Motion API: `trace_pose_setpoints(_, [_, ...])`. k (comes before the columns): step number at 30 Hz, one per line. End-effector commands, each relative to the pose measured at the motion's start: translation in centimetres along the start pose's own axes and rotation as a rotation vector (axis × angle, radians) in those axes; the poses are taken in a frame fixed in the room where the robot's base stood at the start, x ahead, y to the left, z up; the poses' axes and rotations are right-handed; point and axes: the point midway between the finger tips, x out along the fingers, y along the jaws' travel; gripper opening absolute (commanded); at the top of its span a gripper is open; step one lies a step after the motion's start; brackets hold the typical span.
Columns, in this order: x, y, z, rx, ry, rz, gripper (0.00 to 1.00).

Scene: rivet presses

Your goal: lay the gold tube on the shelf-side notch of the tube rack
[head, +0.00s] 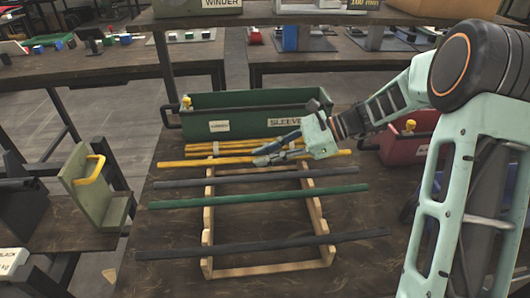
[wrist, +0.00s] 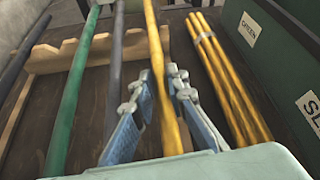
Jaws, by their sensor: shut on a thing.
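The gold tube (head: 205,162) lies crosswise over the far end of the wooden tube rack (head: 207,222), nearest the green bin. My gripper (head: 266,158) is shut around it near its middle. In the wrist view the gold tube (wrist: 158,70) runs between both fingers of my gripper (wrist: 160,100) and crosses the end of the rack's notched rail (wrist: 50,61). I cannot tell whether it touches the rack. A dark grey tube (head: 235,179), a green tube (head: 260,197) and a darker tube (head: 260,245) lie across the rack, nearer the front.
A tied bundle of thin gold tubes (head: 215,148) lies just behind the held tube. Behind it stands a green bin (head: 245,108) labelled for sleeves. A red bin (head: 402,148) is at the right. A pale green press part with a yellow handle (head: 90,190) stands left.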

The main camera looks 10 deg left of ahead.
Motion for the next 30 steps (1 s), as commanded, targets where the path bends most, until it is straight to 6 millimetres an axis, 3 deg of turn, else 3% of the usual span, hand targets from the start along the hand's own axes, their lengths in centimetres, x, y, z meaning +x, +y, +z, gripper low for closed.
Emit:
trace_pose_setpoints(3, [0.0,0.0,0.1,0.0,-0.001,0.0,0.0])
trace_pose_setpoints(4, [0.0,0.0,0.1,0.0,-0.001,0.0,0.15])
trace_pose_setpoints(9, [0.0,0.0,0.1,0.0,0.0,0.0,0.33])
trace_pose_setpoints(20, [-0.5,0.0,0.0,0.001,0.001,-0.002,0.34])
trace_pose_setpoints(23, [-1.7,-0.1,-0.1,0.002,0.002,-0.004,0.34])
trace_pose_setpoints(30, [-6.8,-0.1,-0.1,0.0,0.002,-0.005,0.34])
